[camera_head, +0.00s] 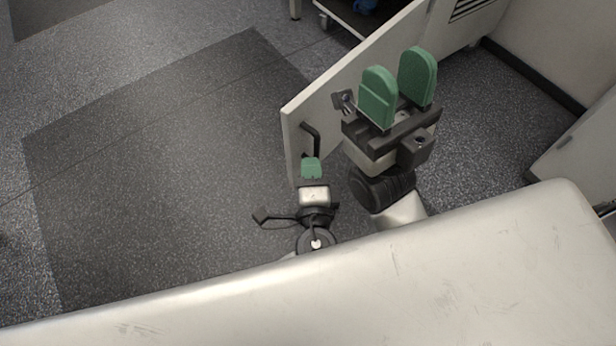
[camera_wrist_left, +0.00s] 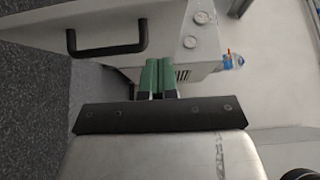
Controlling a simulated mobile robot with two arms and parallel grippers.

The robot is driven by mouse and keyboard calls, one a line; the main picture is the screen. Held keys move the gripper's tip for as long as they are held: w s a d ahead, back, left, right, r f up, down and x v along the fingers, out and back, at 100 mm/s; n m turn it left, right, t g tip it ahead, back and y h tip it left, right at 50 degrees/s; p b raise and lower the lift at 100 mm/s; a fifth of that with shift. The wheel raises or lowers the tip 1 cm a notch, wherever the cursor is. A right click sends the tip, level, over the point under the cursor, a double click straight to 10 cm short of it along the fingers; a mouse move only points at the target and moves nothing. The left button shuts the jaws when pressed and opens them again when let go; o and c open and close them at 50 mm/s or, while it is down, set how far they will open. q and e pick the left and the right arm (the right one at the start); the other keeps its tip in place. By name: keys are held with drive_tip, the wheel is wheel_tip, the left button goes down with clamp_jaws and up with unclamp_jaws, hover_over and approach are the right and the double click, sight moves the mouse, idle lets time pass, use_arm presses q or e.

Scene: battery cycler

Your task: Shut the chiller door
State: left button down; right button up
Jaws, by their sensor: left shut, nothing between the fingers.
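The white chiller door (camera_head: 345,82) stands open, swung out over the floor, with a black bar handle (camera_head: 311,138) near its free edge. In the left wrist view the door (camera_wrist_left: 155,22) and its handle (camera_wrist_left: 107,50) show at upper left. My left gripper (camera_head: 311,165) is shut and empty, close to the handle in the head view; whether it touches the door is unclear. Its green fingers (camera_wrist_left: 158,74) are together in the wrist view, right of the handle. My right gripper (camera_head: 398,82) has its green fingers apart, empty, and hides part of the door.
The white cabinet (camera_head: 470,22) with a vent stands at the door's far end. Round gauges (camera_wrist_left: 200,30) show on a white panel in the left wrist view. The floor mat (camera_head: 160,170) at left is clear.

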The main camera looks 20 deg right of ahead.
sight(293, 125)
use_arm(q)
drive_tip(key=w, duration=0.2)
drive_tip(key=w+b, duration=0.1)
drive_tip(key=w, duration=0.4)
drive_tip(key=shift+w+a+b, duration=0.2)
drive_tip(key=shift+a+b, duration=0.05)
drive_tip(key=shift+b, duration=0.05)
drive_tip(key=shift+w+a, duration=0.35)
drive_tip(key=shift+w, duration=0.15)
